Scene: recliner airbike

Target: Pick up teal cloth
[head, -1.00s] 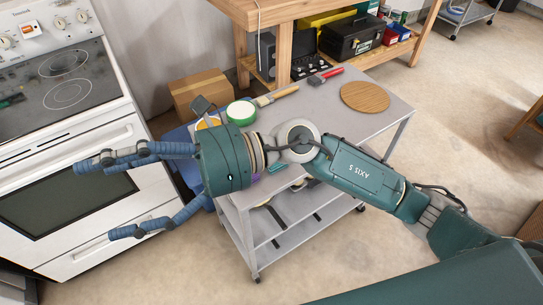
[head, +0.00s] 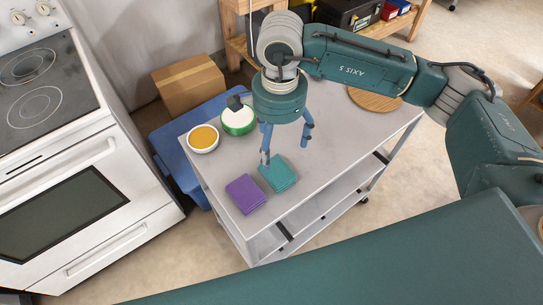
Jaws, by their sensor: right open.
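The teal cloth (head: 279,174) lies folded flat on the grey cart top (head: 330,150), near its front left part. My right gripper (head: 286,152) points down over the cart, with its fingers spread and nothing between them. One fingertip is close to the far edge of the teal cloth in the picture; I cannot tell whether it touches. The other finger is farther right and higher. My left gripper is not in the head view.
A purple folded cloth (head: 246,193) lies just left of the teal one. A white bowl with orange contents (head: 203,139) and a green-rimmed round item (head: 238,121) stand behind. A round wooden board (head: 374,98) lies at the far right. The cart's right middle is clear.

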